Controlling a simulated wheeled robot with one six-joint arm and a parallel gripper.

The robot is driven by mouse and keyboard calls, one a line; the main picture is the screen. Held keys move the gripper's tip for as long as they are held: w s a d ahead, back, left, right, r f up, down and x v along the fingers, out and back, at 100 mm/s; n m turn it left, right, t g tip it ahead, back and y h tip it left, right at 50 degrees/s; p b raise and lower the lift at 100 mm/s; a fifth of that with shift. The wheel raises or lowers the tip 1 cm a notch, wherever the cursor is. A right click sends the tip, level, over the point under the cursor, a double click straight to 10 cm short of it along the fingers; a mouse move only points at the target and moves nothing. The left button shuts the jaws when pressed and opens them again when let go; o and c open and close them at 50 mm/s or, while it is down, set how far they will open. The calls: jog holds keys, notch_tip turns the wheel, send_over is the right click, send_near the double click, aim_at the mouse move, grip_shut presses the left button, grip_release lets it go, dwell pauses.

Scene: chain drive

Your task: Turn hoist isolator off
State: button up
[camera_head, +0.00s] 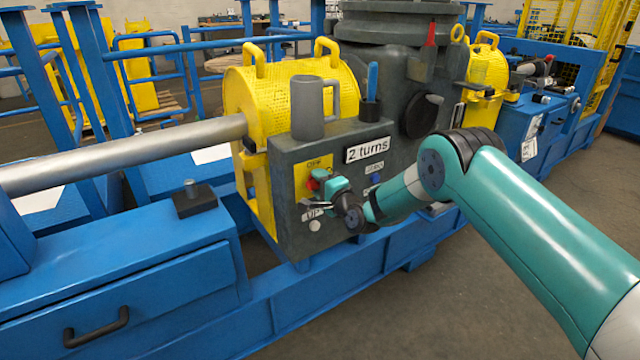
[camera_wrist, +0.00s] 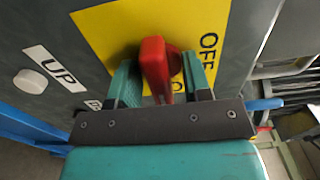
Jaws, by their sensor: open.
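The hoist isolator is a red rotary handle (camera_head: 312,184) on a yellow plate (camera_head: 325,163) marked OFF, on the front of a grey control box (camera_head: 290,170). In the wrist view the red handle (camera_wrist: 154,62) stands out from the yellow plate (camera_wrist: 115,30). My gripper (camera_head: 322,190) is at the handle, and in the wrist view its two teal fingers (camera_wrist: 160,80) are open, one on each side of it. The left finger looks close to the handle; I cannot tell whether either touches. The gripper hides part of the plate's lettering.
A white button (camera_wrist: 29,81) beside an UP label (camera_wrist: 54,68) sits near the plate. A grey mug (camera_head: 309,108) and a dark holder with a blue-handled tool (camera_head: 372,82) stand on the box. A "2 turns" sign (camera_head: 367,149) is on its front. A blue frame runs below.

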jog(key=shift+c, duration=0.4)
grip_shut()
jog(key=shift+f+n+b, duration=0.1)
jog(key=shift+n+b, duration=0.2)
jog(key=shift+b, duration=0.05)
jog(key=n+b, duration=0.3)
jog(key=shift+f+n, duration=0.15)
jog(key=shift+n, duration=0.15)
jog(key=n+b, duration=0.3)
jog(key=n, duration=0.1)
jog(key=shift+n+b, duration=0.3)
jog(key=shift+b, duration=0.1)
jog(key=n+b, duration=0.5)
jog(key=n, duration=0.1)
jog(key=shift+b, duration=0.3)
jog(key=shift+n+b, duration=1.25)
jog(key=shift+n, duration=0.25)
